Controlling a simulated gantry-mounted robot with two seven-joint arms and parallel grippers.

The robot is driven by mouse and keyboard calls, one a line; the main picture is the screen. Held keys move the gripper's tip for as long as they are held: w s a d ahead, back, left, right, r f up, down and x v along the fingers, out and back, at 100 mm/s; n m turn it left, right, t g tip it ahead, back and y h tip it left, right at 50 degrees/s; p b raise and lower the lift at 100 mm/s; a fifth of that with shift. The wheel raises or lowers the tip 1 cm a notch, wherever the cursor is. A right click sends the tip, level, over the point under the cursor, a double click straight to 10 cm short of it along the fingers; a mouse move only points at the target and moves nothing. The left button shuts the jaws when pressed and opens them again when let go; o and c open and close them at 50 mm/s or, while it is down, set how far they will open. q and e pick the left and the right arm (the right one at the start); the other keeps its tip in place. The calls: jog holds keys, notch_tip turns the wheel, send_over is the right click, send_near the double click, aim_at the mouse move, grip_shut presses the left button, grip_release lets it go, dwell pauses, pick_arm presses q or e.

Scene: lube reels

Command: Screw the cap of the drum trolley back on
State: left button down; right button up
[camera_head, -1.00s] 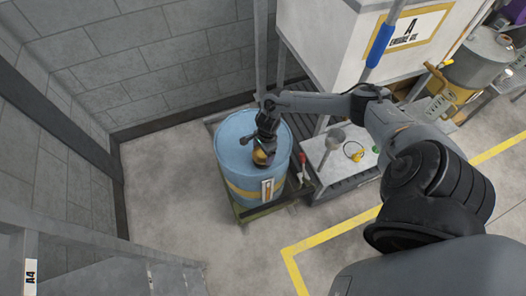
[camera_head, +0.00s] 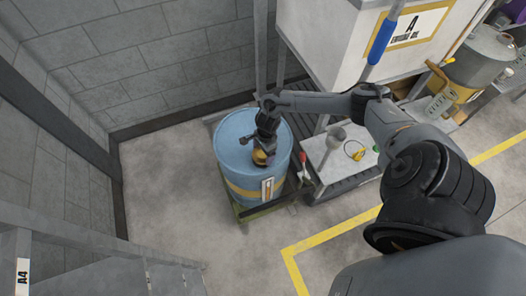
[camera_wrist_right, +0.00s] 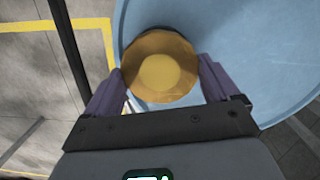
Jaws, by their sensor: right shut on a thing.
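A blue drum (camera_head: 235,170) with a yellow band stands on a dark green trolley (camera_head: 262,211) near the wall. A round yellow cap (camera_head: 262,157) is at the right side of the drum's top. My right gripper (camera_head: 260,150) reaches down over the drum top and is shut on the cap. In the right wrist view the cap (camera_wrist_right: 158,72) sits between the two purple-grey fingers (camera_wrist_right: 160,88) over the blue drum top (camera_wrist_right: 230,40). The threads and opening under the cap are hidden. My left gripper is not in view.
A bench (camera_head: 335,165) with a grey funnel (camera_head: 336,137) and a yellow ring-shaped item (camera_head: 354,150) stands right of the drum. A white tank marked A (camera_head: 345,45) rises behind it. The floor left of the drum is clear.

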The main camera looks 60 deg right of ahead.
dwell(0.3)
jog(key=shift+r+m+p, duration=0.15)
jog(key=shift+m+p, duration=0.55)
jog(key=shift+m, duration=0.4)
jog(key=shift+a+m+p, duration=0.1)
jog(key=shift+m+p, duration=0.35)
jog(key=shift+m, duration=0.55)
jog(key=shift+m+t, duration=0.3)
jog(key=shift+m, duration=0.2)
